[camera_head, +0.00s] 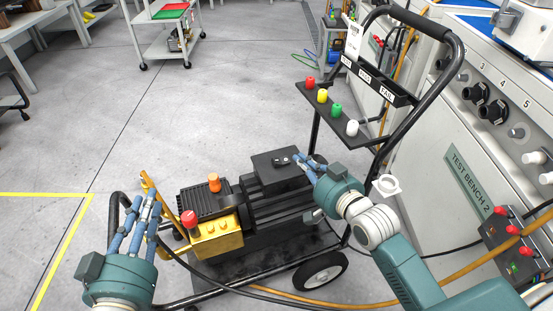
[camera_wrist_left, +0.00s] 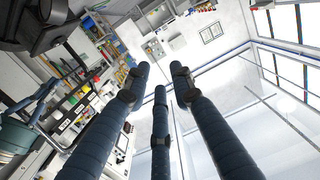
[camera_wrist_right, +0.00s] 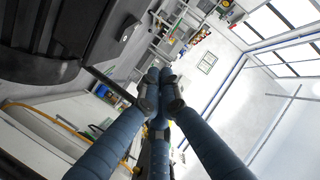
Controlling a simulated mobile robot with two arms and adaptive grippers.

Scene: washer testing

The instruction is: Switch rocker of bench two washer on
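The washer (camera_head: 262,215) is a black motor and pump unit with a yellow block (camera_head: 216,240), standing on a wheeled cart beside the bench labelled TEST BENCH 2. A black switch box (camera_head: 266,172) sits on top of it. A small dark rocker with light marks (camera_head: 282,161) shows on the box; its position is too small to read. My right gripper (camera_head: 305,162) is at the box's right edge, close to the rocker; contact cannot be told. Its fingertips are together and empty in the right wrist view (camera_wrist_right: 160,78). My left gripper (camera_head: 148,198) is left of the washer, fingers spread and empty (camera_wrist_left: 157,80).
The cart's black handle (camera_head: 452,75) and a shelf with red, yellow, green and white knobs (camera_head: 340,112) rise behind. Test bench 2 (camera_head: 425,200) stands right, with a red-button box (camera_head: 510,240). Hoses cross the floor in front. Open floor (camera_head: 90,130) lies left.

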